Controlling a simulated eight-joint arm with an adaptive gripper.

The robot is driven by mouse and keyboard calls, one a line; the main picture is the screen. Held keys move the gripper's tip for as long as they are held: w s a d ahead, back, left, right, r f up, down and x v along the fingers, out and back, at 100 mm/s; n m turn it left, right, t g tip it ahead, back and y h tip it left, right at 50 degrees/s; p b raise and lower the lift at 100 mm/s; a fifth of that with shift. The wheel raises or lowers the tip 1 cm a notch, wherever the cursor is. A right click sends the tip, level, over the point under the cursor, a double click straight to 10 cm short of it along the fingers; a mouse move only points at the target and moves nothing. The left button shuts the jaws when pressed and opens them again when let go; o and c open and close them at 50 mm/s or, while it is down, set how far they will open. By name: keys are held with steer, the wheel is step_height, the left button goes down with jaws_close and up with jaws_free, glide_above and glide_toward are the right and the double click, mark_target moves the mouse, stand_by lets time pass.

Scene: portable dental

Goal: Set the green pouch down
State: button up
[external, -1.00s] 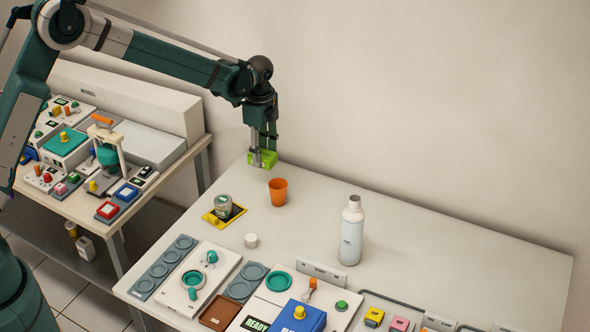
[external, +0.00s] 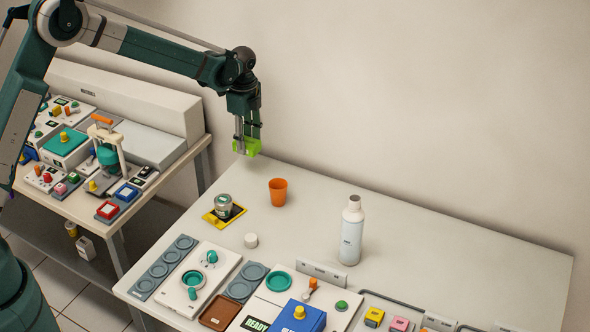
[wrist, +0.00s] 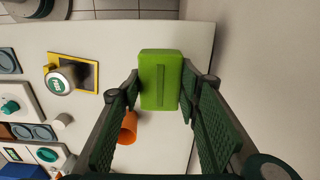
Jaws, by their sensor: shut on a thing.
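The green pouch (external: 252,146) is a small bright green block held at the end of my arm, over the far left corner of the white table. My gripper (external: 246,143) points down and is shut on it. In the wrist view the pouch (wrist: 161,80) sits between the two finger pads of my gripper (wrist: 160,85), one pad against each side. The pouch appears to be above the tabletop, but the gap beneath it is hard to judge.
An orange cup (external: 278,191) stands just right of the pouch. A lidded jar (external: 223,205) sits on a yellow-edged black pad. A white bottle (external: 351,232) stands further right. Devices line the front. The table's back right is clear.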

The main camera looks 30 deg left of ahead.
glide_above(249, 174)
steer(key=shift+f, duration=2.9)
steer(key=shift+f+b, duration=0.4)
steer(key=shift+f, duration=1.45)
steer(key=shift+f, duration=0.2)
steer(key=o, duration=0.9)
steer(key=shift+r, duration=0.15)
step_height(249, 174, up, 12)
steer(key=shift+r+p, duration=0.1)
steer(key=shift+p, duration=0.4)
